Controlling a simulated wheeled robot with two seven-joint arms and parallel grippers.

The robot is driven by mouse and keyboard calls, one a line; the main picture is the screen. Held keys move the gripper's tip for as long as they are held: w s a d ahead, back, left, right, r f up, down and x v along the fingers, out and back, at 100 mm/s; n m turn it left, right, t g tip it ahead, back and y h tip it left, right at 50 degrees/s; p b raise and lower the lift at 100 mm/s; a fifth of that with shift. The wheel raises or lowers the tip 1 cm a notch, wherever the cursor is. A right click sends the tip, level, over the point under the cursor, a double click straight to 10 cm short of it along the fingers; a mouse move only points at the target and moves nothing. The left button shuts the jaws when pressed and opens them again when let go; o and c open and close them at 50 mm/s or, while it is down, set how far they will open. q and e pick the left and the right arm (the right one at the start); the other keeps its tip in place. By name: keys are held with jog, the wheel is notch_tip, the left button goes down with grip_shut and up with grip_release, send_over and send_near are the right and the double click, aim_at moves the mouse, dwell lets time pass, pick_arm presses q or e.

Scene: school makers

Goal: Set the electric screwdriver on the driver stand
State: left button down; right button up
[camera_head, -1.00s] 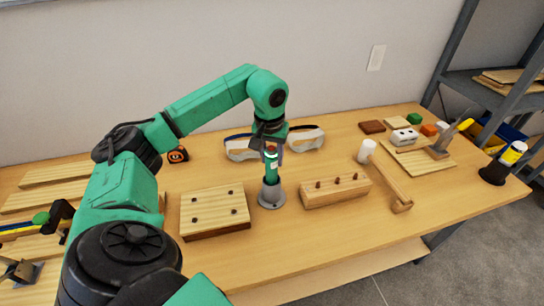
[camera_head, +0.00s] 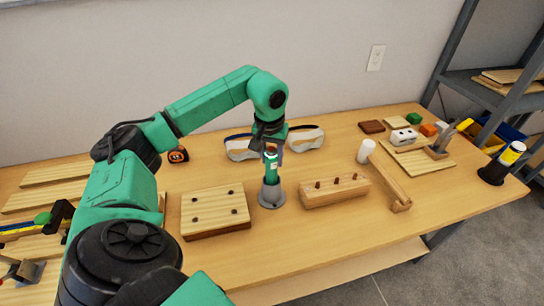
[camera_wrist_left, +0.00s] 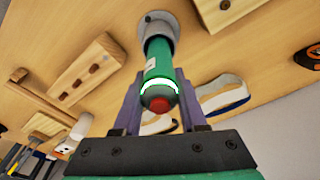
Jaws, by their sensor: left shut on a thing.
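The electric screwdriver (camera_head: 271,160) is a green cylinder with a white-and-dark marking. It stands upright with its lower end in the mouth of the driver stand (camera_head: 271,196), a grey cup with a wide round foot. My left gripper (camera_head: 270,141) comes down from above and is shut on the screwdriver's upper part. In the left wrist view the screwdriver (camera_wrist_left: 158,62) lies between the two purple-grey fingers, its red-tipped end with a bright ring towards the camera. The stand (camera_wrist_left: 157,20) shows beyond it. How deep the lower end sits is hidden. My right gripper is out of view.
A wooden block with dark holes (camera_head: 215,210) is close left of the stand, a pegged block (camera_head: 335,190) close right. Safety goggles (camera_head: 304,139) lie behind. A mallet (camera_head: 390,180) and a dark holder with a yellow-topped bottle (camera_head: 492,173) are farther right. The front table strip is clear.

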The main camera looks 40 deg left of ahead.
pick_arm(q)
jog(key=shift+f+b, duration=0.45)
jog(key=shift+f, duration=0.25)
jog(key=c, duration=0.7)
grip_release()
jog(key=shift+r, duration=0.1)
jog(key=shift+c, duration=0.2)
jog(key=r+p, duration=0.3)
jog(key=s+r+p, duration=0.1)
jog(key=r+p, duration=0.2)
jog(key=r, duration=0.1)
jog(key=r+p, duration=0.3)
jog(key=r, duration=0.1)
jog(key=shift+s+d, duration=0.15)
jog(key=shift+d, duration=0.15)
jog(key=shift+f, duration=0.1)
